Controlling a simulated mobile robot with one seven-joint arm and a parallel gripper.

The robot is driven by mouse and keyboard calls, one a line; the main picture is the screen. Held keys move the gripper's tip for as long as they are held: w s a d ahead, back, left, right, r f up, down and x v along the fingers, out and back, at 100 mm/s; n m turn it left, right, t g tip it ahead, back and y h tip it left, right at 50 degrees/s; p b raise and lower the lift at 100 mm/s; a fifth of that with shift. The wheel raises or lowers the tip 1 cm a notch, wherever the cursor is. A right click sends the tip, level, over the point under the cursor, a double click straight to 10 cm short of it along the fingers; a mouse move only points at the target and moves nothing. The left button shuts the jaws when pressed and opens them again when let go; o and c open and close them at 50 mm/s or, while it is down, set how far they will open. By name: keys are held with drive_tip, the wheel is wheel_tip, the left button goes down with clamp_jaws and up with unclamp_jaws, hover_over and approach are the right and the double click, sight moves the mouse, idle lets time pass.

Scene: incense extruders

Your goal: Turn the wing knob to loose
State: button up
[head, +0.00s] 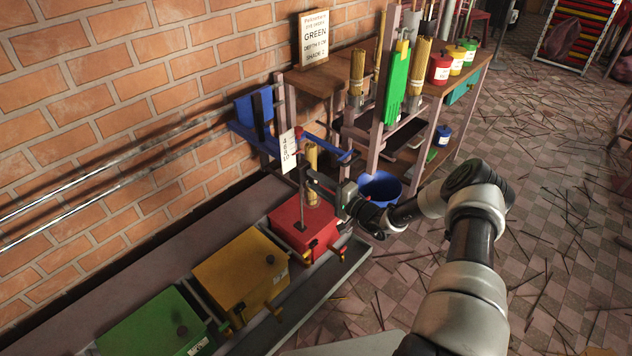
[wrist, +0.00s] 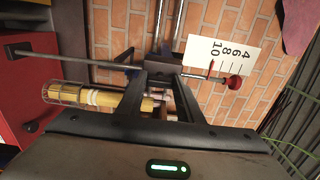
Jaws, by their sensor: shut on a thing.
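My gripper (head: 313,182) is at the upright rod above the red box, its fingers pointing left. In the wrist view, my gripper (wrist: 164,76) has its fingertips closed together at a dark clamp block (wrist: 160,60) on the metal rod (wrist: 90,60). It is shut on a small dark part there, which I take for the wing knob; the fingers mostly hide it, so its turn angle cannot be told. A white scale plate (wrist: 220,60) marked 4, 6, 8, 10 stands beside the rod, near its red end ball (wrist: 234,82).
A yellow bundle in a wire cage (wrist: 90,96) is close beside the fingers. The red box (head: 300,225), yellow box (head: 240,275) and green box (head: 155,325) stand in a row. A blue bucket (head: 381,187) is just behind my wrist. The brick wall is on the left.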

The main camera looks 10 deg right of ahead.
idle(0.4)
drive_tip(key=o, duration=1.1)
drive_tip(key=shift+s+d, duration=0.1)
drive_tip(key=p+v, duration=0.3)
drive_tip(key=v, duration=1.4)
drive_tip(key=shift+s, duration=0.1)
